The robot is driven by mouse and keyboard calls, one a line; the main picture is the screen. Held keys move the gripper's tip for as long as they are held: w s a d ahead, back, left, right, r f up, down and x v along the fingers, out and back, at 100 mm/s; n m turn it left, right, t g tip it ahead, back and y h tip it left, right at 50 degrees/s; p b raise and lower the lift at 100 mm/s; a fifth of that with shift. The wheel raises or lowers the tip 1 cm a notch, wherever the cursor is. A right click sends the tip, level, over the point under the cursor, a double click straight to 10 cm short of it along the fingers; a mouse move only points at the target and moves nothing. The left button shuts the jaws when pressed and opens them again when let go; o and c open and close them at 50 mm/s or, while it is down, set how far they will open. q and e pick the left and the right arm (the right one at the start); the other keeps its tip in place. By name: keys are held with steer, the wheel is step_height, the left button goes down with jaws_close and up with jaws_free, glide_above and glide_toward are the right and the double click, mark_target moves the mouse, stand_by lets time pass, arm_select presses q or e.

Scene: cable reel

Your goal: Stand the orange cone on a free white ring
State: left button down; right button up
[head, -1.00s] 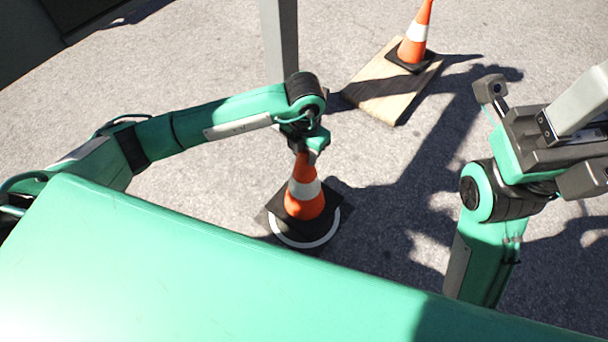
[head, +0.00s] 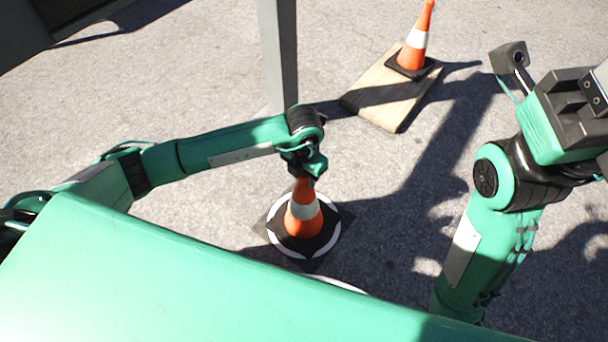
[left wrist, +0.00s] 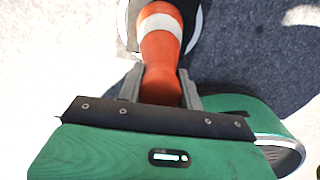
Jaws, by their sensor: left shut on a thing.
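The orange cone (head: 303,222) has a white band and a black square base, and it stands about upright. My left gripper (head: 305,178) is shut on its narrow top; the left wrist view also shows the cone (left wrist: 160,55) between the fingers (left wrist: 160,88). A white ring (head: 272,236) on the ground shows around the black base, which looks roughly centred over it. I cannot tell whether the base touches the ground. Another white ring (head: 338,284) shows partly past my green body, the rest hidden. My right gripper (head: 575,105) is at the right edge; its fingers are unclear.
A second orange cone (head: 414,50) stands on a wooden board (head: 378,100) at the back. A grey post (head: 279,55) rises behind my left gripper. Open pavement lies between the board and my right arm.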

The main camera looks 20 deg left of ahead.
arm_select(q)
steer(key=c, duration=0.9)
jaws_free()
steer(key=shift+f, duration=0.1)
